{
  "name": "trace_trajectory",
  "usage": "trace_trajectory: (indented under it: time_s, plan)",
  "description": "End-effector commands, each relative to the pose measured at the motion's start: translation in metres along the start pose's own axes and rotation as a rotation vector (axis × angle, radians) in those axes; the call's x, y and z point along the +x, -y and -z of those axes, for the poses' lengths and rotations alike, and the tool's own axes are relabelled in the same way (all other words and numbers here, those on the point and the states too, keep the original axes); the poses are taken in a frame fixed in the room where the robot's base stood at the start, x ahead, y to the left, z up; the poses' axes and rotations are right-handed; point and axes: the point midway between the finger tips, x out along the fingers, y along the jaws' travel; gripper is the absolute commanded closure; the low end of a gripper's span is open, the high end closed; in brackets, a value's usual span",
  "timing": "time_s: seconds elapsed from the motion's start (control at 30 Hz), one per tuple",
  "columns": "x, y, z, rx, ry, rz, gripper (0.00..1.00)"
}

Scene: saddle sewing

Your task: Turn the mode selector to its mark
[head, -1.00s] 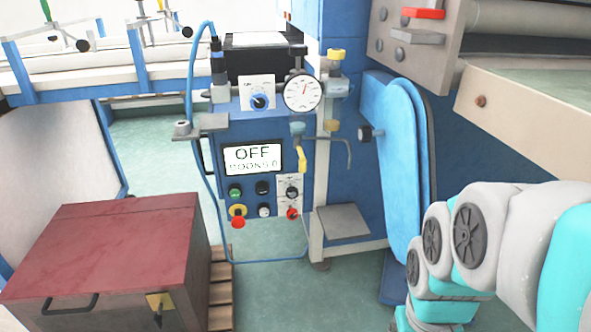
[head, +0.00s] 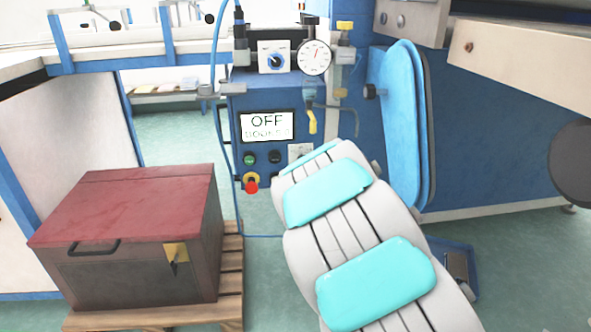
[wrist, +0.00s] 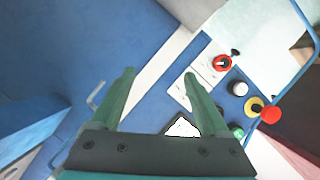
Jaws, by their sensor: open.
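The control panel (head: 252,100) stands ahead, with a screen (head: 267,125) reading OFF. A second white plate (head: 300,151) below the screen is partly hidden by my arm. In the wrist view, white plates (wrist: 203,68) carry a red knob (wrist: 222,63); my right finger covers part of them. I cannot tell which knob is the mode selector.
A red emergency button (head: 251,187) and green button (head: 249,159) sit low on the panel. A gauge (head: 314,58) and yellow-handled valve (head: 312,121) are above. A red-topped box (head: 130,205) stands on a pallet at left; blue padded boards (head: 402,120) stand at right.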

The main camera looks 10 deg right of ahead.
Motion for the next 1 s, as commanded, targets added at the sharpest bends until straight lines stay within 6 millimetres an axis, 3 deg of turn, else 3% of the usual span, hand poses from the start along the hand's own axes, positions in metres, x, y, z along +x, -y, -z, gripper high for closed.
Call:
trace_trajectory:
  time_s: [0.03, 0.1, 0.33, 0.57, 1.0]
  plan:
    - [0.018, 0.017, 0.0, -0.033, -0.06, -0.005, 0.21]
    - [0.034, 0.031, 0.012, -0.071, -0.151, -0.016, 0.21]
    - [0.056, 0.067, 0.039, -0.137, -0.355, -0.033, 0.21]
    - [0.062, 0.072, 0.048, -0.146, -0.395, -0.04, 0.21]
    - [0.108, 0.071, 0.066, -0.143, -0.391, -0.039, 0.21]
